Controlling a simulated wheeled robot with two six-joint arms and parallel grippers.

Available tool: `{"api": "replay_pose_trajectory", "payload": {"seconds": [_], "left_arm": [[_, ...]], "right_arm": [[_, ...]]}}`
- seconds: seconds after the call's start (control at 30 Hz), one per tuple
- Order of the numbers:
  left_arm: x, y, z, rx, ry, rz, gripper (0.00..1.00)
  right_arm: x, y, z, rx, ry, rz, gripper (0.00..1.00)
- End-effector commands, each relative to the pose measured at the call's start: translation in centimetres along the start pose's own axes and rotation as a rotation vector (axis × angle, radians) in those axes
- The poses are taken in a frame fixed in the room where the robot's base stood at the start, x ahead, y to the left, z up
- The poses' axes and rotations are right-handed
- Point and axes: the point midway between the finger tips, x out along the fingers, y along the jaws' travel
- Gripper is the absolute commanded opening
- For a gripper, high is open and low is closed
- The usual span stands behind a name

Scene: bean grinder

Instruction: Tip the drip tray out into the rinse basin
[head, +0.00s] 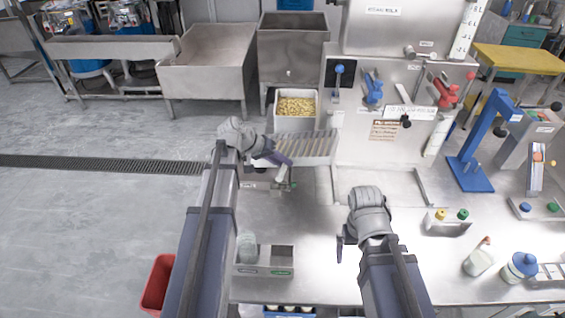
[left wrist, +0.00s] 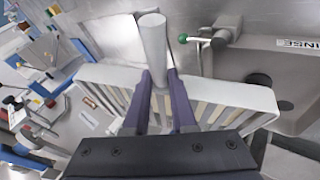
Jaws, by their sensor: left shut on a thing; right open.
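The drip tray (head: 308,146) is a pale tray with slats, at the back left of the steel counter. In the left wrist view the drip tray (left wrist: 262,97) shows yellowish strips between its slats; whether it holds liquid I cannot tell. My left gripper (head: 284,164) is shut on its pale round handle (left wrist: 153,45), with the purple fingers on either side. The rinse basin (left wrist: 245,68), labelled RINSE, has a dark drain and lies beside the tray's right end in the left wrist view. In the head view my arm largely hides the basin. My right gripper (head: 343,247) is open and empty above the counter.
A bin of beans (head: 296,105) stands behind the tray. A green-knobbed tap (left wrist: 205,39) stands at the basin's edge. A grey holder (head: 265,262) sits at the counter's front left. The steel counter between my arms is mostly clear.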

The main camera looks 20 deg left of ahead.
Motion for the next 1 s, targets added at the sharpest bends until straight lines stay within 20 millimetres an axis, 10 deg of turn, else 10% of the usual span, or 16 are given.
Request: {"api": "replay_pose_trajectory", "payload": {"seconds": [1.0], "left_arm": [[-0.1, 0.1, 0.0, -0.055, 0.000, 0.130, 0.00]], "right_arm": [[1.7, -0.2, -0.1, 0.000, 0.000, 0.000, 1.00]]}}
